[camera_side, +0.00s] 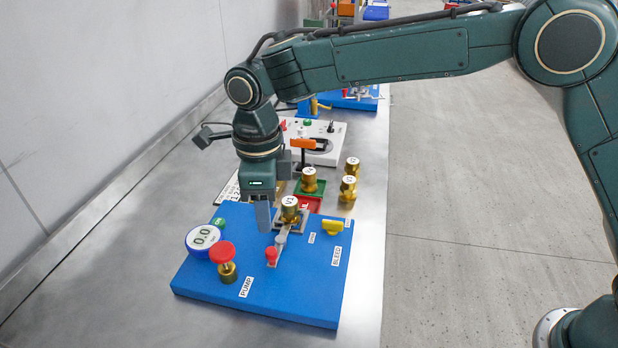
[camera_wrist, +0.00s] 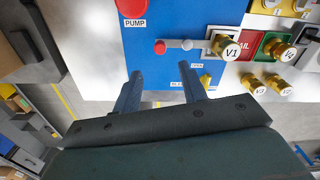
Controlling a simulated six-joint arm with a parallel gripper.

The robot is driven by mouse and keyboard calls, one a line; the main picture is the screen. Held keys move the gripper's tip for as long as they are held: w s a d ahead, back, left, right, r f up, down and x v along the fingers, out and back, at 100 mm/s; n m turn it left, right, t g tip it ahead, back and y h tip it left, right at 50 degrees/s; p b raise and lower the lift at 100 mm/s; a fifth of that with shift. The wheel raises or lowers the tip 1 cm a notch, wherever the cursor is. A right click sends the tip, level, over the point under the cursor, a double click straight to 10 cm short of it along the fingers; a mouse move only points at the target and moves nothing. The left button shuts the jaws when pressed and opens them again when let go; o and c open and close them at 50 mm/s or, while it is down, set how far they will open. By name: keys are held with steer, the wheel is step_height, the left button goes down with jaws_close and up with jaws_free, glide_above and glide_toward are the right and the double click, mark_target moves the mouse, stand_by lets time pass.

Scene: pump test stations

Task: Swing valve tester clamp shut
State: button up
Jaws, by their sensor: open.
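The blue tester base (camera_side: 215,275) lies on the metal bench. On it, the clamp lever has a red knob (camera_side: 271,256) and a grey arm (camera_side: 281,238); the knob also shows in the wrist view (camera_wrist: 160,47). The lever lies in line with the brass valve V1 (camera_side: 290,210), knob end away from it. V1 sits upright in a grey square seat and shows in the wrist view (camera_wrist: 228,48). I cannot tell whether the clamp touches it. My gripper (camera_side: 264,228) is open and empty, pointing down beside the lever; its spread fingers (camera_wrist: 160,88) touch nothing I can see.
The red PUMP knob (camera_side: 222,254) and round 0.0 gauge (camera_side: 203,237) stand on the base's left. The yellow BLEED knob (camera_side: 333,227) is on its right. Behind are brass valves (camera_side: 348,188), a green tray (camera_side: 322,188), a red tray and a white instrument (camera_side: 328,135).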

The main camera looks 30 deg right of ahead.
step_height(320, 180, up, 4)
steer(key=shift+r, duration=0.25)
stand_by(0.4)
steer(key=s+d+r+n+t, duration=0.1)
steer(key=s+d+r+n, duration=0.45)
steer(key=d, duration=0.35)
steer(key=s+d+r+n+t, duration=0.1)
steer(key=s+d+r+n, duration=0.4)
steer(key=d, duration=0.5)
steer(key=s+d+f+n+t, duration=0.1)
steer(key=s+d+f+n, duration=0.1)
steer(key=s+d+n, duration=0.4)
steer(key=s+d+f+n+t, duration=0.2)
steer(key=s+d+n, duration=0.4)
steer(key=s, duration=0.4)
steer(key=shift+s+f+n+t, duration=0.3)
steer(key=shift+f+n, duration=0.15)
steer(key=shift+n, duration=0.4)
